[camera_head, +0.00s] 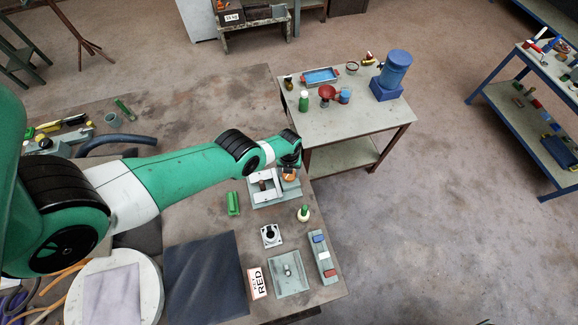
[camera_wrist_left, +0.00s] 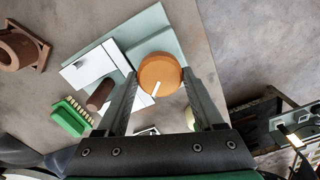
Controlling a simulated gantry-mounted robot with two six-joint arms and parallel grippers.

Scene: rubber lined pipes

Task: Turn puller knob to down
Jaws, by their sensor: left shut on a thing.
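The puller knob is a round orange knob with a white pointer mark, and it shows large in the left wrist view (camera_wrist_left: 160,72). The mark runs from near its middle toward the lower edge of that picture. In the head view, a small part of the orange knob (camera_head: 289,177) shows under my left wrist. My left gripper (camera_wrist_left: 160,80) is shut on the knob, with one finger on each side. The knob sits on a pale green device (camera_wrist_left: 145,30) with white blocks and a brown cylinder (camera_wrist_left: 99,95). My right gripper is not in view.
A green brush (camera_head: 233,203) lies left of the device. A green-capped bottle (camera_head: 303,213), a metal fitting (camera_head: 271,235) and a grey block with coloured buttons (camera_head: 323,257) stand nearer the front. A second table (camera_head: 350,110) stands behind.

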